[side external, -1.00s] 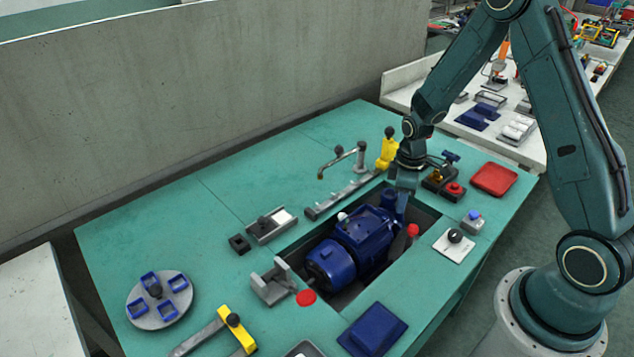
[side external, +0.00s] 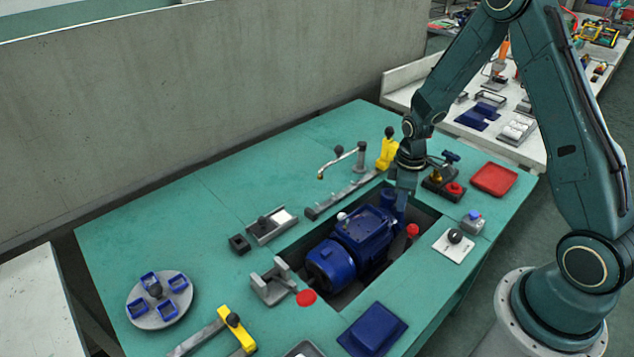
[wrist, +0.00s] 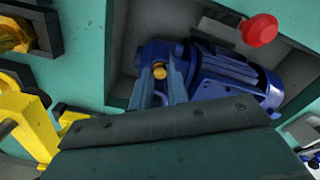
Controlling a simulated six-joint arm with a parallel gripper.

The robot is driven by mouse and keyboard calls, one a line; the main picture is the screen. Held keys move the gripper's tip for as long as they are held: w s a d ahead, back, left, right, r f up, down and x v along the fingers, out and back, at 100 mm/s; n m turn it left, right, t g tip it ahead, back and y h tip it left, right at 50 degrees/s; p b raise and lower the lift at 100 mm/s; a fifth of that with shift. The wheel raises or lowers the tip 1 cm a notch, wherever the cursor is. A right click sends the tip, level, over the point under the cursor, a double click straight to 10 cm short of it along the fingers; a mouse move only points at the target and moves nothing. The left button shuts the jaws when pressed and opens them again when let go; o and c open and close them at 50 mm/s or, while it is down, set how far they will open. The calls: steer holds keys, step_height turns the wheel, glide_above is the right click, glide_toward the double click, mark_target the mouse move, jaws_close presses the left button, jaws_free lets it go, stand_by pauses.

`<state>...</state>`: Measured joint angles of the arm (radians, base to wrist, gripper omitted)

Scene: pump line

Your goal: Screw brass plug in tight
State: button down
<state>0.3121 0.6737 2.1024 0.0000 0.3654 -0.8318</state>
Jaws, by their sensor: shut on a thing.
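The brass plug (wrist: 159,72) shows as a small round end between my fingertips in the wrist view. My gripper (wrist: 160,84) is shut on it, at the blue pump (wrist: 232,72). In the side external view the pump (side external: 350,250) lies in a recess in the green bench, and my gripper (side external: 401,212) reaches down at its far right end. The plug is hidden there. The threads and the port are hidden, so I cannot tell how deep the plug sits.
A red knob (side external: 412,230) stands at the recess's right edge. A yellow clamp (side external: 387,153) and a black fixture (side external: 440,186) with a red button flank my wrist. A thin arm on a post (side external: 361,157) stands behind the pump.

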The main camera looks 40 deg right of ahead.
steer(key=m, duration=0.5)
steer(key=shift+m, duration=1)
steer(key=shift+m, duration=2.5)
steer(key=c, duration=1.6)
jaws_free()
steer(key=shift+o, duration=0.2)
steer(key=shift+r, duration=0.1)
